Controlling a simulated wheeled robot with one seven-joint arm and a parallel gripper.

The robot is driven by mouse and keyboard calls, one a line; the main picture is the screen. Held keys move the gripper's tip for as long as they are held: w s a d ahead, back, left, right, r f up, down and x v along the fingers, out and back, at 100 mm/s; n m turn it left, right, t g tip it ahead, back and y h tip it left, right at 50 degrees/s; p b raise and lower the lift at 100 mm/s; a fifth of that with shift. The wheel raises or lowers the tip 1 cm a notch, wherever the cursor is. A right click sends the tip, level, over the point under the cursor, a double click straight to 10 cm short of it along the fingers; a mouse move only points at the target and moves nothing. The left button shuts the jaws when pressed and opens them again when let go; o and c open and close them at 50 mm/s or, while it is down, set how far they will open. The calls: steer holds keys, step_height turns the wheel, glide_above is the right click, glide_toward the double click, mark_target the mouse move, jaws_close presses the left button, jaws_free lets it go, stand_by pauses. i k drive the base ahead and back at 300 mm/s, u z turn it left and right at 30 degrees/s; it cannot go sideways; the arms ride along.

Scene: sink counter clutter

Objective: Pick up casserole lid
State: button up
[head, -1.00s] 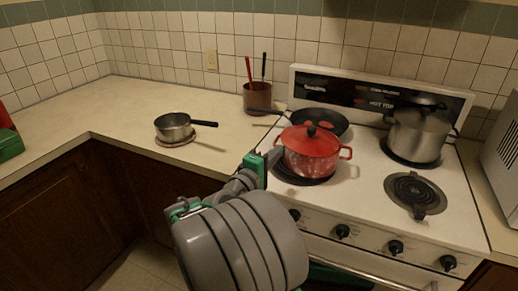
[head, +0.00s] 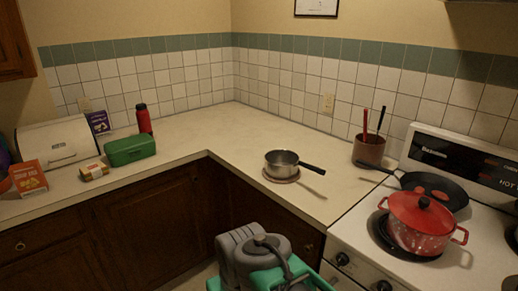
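The red casserole lid (head: 402,208) with its black knob sits on the red speckled casserole pot (head: 415,241). The pot has side handles and stands on the stove's front left burner, at the right of the head view. Grey and green parts of my own arm show at the bottom centre, in front of the counter and well to the left of the pot. The fingers of my gripper do not show, so I cannot see whether they are open or hold anything.
A black frying pan (head: 449,192) stands close behind the pot. A saucepan (head: 282,164) sits on the counter, its handle pointing right. A utensil crock (head: 369,151) stands beside the stove. A green box (head: 130,149) and a red bottle (head: 144,119) are at left. Counter between is clear.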

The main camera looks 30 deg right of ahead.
mark_target(421, 213)
steer(key=z, duration=0.55)
steer(key=i, duration=0.55)
steer(key=z, duration=0.4)
